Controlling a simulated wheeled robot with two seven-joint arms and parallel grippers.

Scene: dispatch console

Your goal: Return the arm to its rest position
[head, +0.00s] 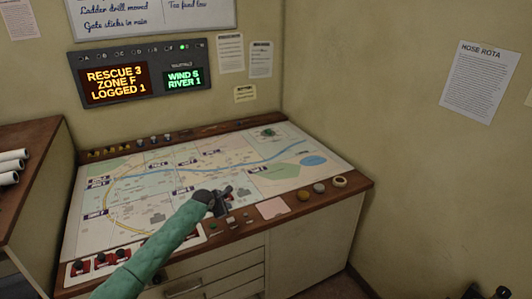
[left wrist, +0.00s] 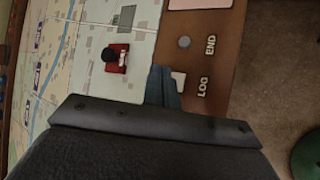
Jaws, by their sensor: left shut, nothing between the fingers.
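My left arm reaches in over the map console (head: 368,182). Its gripper (head: 222,200) is shut and empty over the front edge of the map, near the wooden front rail. In the left wrist view, the shut fingers (left wrist: 163,86) are beside a pale button marked LOG (left wrist: 178,81); whether they touch it I cannot tell. A grey button marked END (left wrist: 184,42) is farther along the rail. Dark shapes at the lower right edge of the head view may be part of my right gripper, too cut off to read.
A red piece with a black knob (left wrist: 117,60) stands on the map. Several red pieces (head: 100,262) sit at the front left. A lit display (head: 140,80) reads RESCUE 3 ZONE F LOGGED 1. White rolls (head: 12,160) lie on the left cabinet. Floor is clear in front.

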